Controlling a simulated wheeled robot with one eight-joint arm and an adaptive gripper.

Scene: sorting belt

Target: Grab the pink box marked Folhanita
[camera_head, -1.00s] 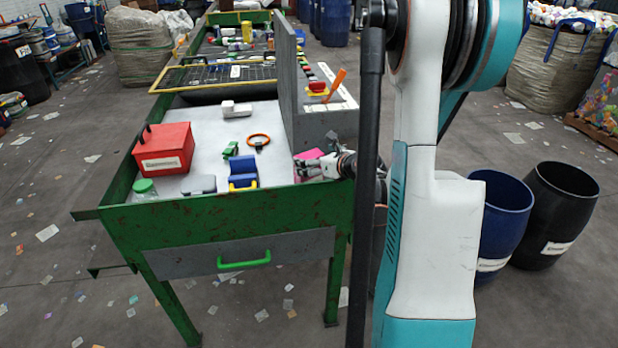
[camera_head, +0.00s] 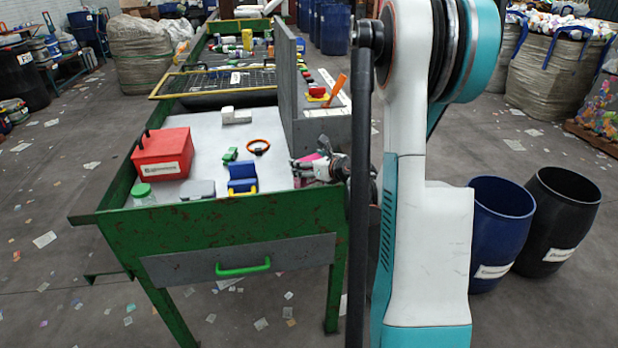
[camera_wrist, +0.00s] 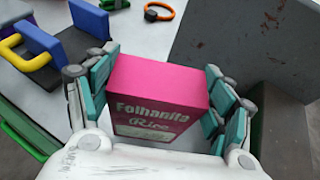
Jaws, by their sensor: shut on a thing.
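The pink box (camera_wrist: 160,95) shows its "Folhanita Rice" label in the wrist view. It sits between the two finger pads of my gripper (camera_wrist: 160,98), which press on its left and right sides. In the head view my gripper (camera_head: 314,168) is at the right end of the white sorting surface, beside the grey upright panel. Only a small part of the pink box (camera_head: 323,154) shows there behind the fingers. I cannot tell whether its bottom is touching the surface.
On the white surface (camera_head: 205,150) lie a blue clamp-like thing (camera_head: 242,176), an orange ring (camera_head: 258,147), a red box (camera_head: 163,155) and a green-lidded jar (camera_head: 142,193). The grey panel (camera_head: 287,85) stands close behind my gripper. Blue (camera_head: 500,230) and black (camera_head: 556,222) barrels stand at right.

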